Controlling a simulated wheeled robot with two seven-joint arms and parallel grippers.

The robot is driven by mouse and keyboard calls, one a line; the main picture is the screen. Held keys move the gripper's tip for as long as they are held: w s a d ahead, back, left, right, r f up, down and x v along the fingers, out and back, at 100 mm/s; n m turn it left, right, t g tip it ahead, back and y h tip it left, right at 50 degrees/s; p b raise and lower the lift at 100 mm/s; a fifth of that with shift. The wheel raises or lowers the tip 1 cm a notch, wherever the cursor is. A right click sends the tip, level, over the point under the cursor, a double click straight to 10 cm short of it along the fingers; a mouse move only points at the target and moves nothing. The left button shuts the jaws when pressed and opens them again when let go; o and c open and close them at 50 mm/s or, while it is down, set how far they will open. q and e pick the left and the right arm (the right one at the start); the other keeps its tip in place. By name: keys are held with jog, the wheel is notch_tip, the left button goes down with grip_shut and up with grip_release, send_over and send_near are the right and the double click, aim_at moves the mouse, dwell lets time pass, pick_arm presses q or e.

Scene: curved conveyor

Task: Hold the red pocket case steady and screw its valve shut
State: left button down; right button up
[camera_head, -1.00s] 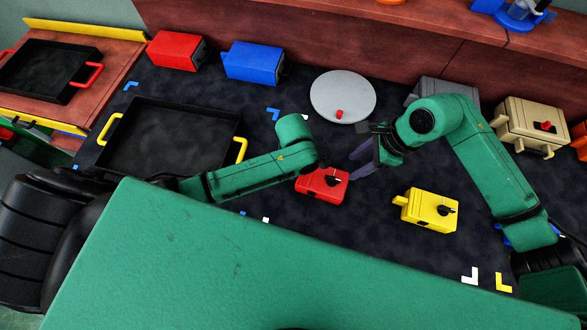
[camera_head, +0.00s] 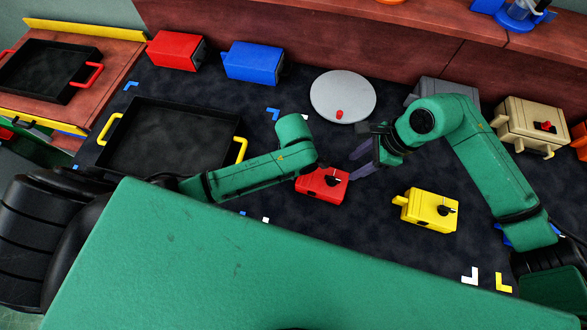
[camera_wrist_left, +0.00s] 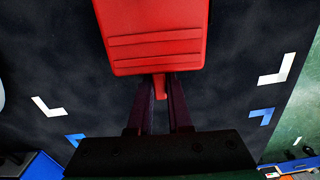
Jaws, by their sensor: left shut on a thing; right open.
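The red pocket case (camera_head: 318,186) lies on the dark mat, with its black valve (camera_head: 332,181) on the top face. In the left wrist view the red case (camera_wrist_left: 155,35) fills the upper middle. My left gripper (camera_wrist_left: 160,90) is shut on the small red tab at the case's near end; in the head view the left arm hides these fingers. My right gripper (camera_head: 360,163) is open and empty, its fingers just right of and above the case, apart from the valve as far as I can tell.
A yellow case (camera_head: 428,212) lies to the right. A grey round plate (camera_head: 343,90) with a red knob is behind. A black tray (camera_head: 170,172) with yellow handles stands left. Red (camera_head: 176,50) and blue (camera_head: 253,62) boxes and a beige case (camera_head: 520,122) stand at the back.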

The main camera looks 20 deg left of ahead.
jog(key=shift+c, duration=0.6)
jog(key=n+t+y, duration=0.1)
jog(key=n+y, duration=0.4)
jog(key=n, duration=2.8)
send_near(336, 179)
jog(key=x, duration=0.8)
jog(key=shift+a, duration=0.15)
grip_shut()
